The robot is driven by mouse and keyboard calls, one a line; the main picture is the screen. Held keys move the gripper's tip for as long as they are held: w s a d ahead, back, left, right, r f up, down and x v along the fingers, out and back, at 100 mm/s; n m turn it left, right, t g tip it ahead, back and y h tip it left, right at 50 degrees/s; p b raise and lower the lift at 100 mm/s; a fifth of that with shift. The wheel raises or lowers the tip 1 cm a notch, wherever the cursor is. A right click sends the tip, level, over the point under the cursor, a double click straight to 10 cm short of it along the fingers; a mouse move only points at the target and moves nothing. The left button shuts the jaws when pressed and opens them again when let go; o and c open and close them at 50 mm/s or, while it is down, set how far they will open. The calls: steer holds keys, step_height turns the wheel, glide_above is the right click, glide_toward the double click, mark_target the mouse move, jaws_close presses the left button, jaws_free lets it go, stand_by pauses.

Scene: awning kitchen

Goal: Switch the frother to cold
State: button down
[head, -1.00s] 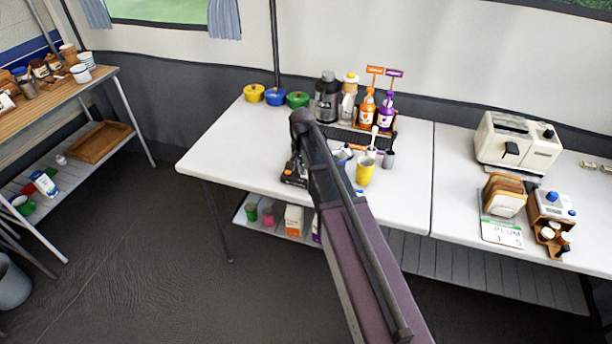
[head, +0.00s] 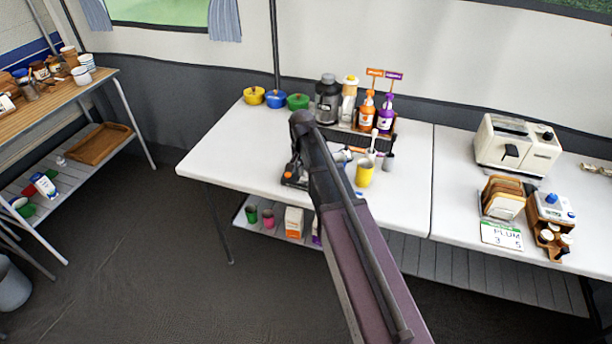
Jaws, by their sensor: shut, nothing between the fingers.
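My arm (head: 345,215) crosses the middle of the head view, its bend over the white table. It covers what lies behind it, and I cannot make out my gripper's fingers. I cannot tell for sure which thing is the frother, and no hot or cold setting is readable. A dark device with orange parts (head: 294,176) shows just left of my arm on the table. Small white and bluish parts (head: 342,156) show just right of the arm, too small to identify. A yellow cup (head: 364,174) stands beside them.
Yellow, blue and green lidded pots are at the back left. A toaster (head: 517,145) is at the right. The table's left front (head: 230,165) is clear.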

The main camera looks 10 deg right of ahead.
mark_target(303, 178)
steer(key=shift+r+p, duration=0.4)
steer(key=shift+r, duration=0.2)
step_height(303, 178, up, 10)
steer(key=p, duration=1)
stand_by(5.9)
